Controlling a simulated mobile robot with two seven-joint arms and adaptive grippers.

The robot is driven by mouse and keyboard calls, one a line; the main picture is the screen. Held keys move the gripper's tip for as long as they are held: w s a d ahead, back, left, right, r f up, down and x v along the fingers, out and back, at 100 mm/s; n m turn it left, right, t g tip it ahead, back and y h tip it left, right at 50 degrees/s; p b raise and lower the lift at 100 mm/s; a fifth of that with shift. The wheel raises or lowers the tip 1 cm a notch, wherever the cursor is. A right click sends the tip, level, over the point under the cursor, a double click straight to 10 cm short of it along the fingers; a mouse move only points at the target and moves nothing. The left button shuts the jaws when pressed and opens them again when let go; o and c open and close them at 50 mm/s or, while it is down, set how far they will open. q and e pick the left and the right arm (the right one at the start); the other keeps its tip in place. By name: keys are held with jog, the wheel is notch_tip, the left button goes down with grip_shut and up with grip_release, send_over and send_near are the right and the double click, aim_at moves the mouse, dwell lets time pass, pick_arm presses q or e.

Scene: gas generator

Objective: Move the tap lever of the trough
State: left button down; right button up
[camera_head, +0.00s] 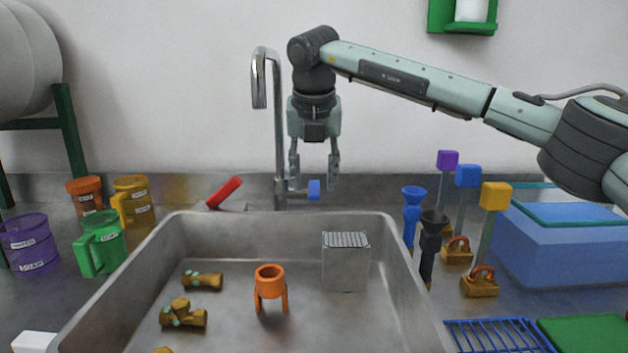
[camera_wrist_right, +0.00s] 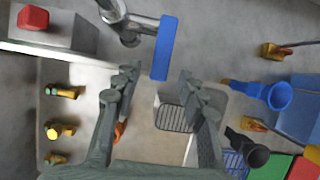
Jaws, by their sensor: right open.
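The trough (camera_head: 190,237) is a grey metal basin in the middle of the head view. A chrome tap (camera_head: 278,130) with a bent spout rises behind it. A blue tap lever (camera_head: 314,190) sits on a short metal stem at the tap's foot. My right gripper (camera_head: 314,184) points down, open, with its fingers on either side of the blue lever in the head view. In the right wrist view the blue lever (camera_wrist_right: 164,48) appears just beyond and between the open fingertips (camera_wrist_right: 158,76). Contact cannot be told. My left gripper is not in view.
A red handle (camera_head: 223,192) stands left of the tap. The trough holds an orange stand (camera_head: 270,283), a grey box (camera_head: 345,262) and brass fittings (camera_head: 203,281). Mugs (camera_head: 103,243) stand left. Funnels (camera_head: 412,215), colored blocks on stems (camera_head: 495,197) and a blue box (camera_head: 570,250) stand right.

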jog(key=shift+x, duration=1)
jog(key=shift+w, duration=0.1)
jog(key=shift+c, duration=0.4)
grip_shut()
